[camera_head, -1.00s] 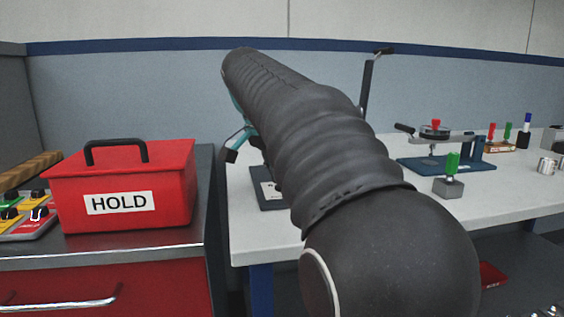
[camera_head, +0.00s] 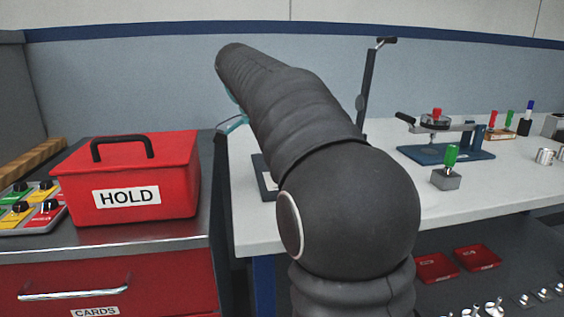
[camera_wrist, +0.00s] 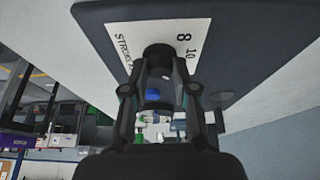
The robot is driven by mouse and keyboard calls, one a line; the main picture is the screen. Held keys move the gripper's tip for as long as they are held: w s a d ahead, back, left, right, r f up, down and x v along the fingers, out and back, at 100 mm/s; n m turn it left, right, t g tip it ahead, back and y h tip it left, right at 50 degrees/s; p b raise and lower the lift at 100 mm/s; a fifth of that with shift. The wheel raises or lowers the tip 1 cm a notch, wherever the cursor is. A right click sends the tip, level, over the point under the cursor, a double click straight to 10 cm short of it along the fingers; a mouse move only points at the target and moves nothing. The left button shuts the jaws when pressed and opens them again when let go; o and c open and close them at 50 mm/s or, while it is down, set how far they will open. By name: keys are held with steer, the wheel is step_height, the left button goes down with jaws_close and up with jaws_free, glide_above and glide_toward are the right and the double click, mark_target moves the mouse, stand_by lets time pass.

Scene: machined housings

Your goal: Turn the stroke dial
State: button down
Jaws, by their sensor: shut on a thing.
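The stroke dial's dark plate (camera_wrist: 245,25) fills the top of the wrist view. Its white scale (camera_wrist: 195,32) shows an 8, a 10 and part of the word STROKE. The black dial knob (camera_wrist: 158,54) sits on the scale between the fingertips of my gripper (camera_wrist: 160,68), which is shut on it. In the head view, part of the dark plate (camera_head: 258,168) shows on the white bench, left of my arm. My arm hides the knob and most of the gripper there; only a teal bit of the gripper end shows.
A red HOLD box (camera_head: 175,180) stands on the cabinet at left, beside a panel of coloured switches (camera_head: 35,210). An upright dark lever (camera_head: 369,90) rises behind my arm. A blue-based fixture (camera_head: 440,153) and a green-handled block (camera_head: 447,178) stand on the bench at right.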

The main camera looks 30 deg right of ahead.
stand_by(0.3)
steer(key=c, duration=0.9)
jaws_free()
steer(key=v, duration=0.7)
steer(key=shift+r, duration=0.25)
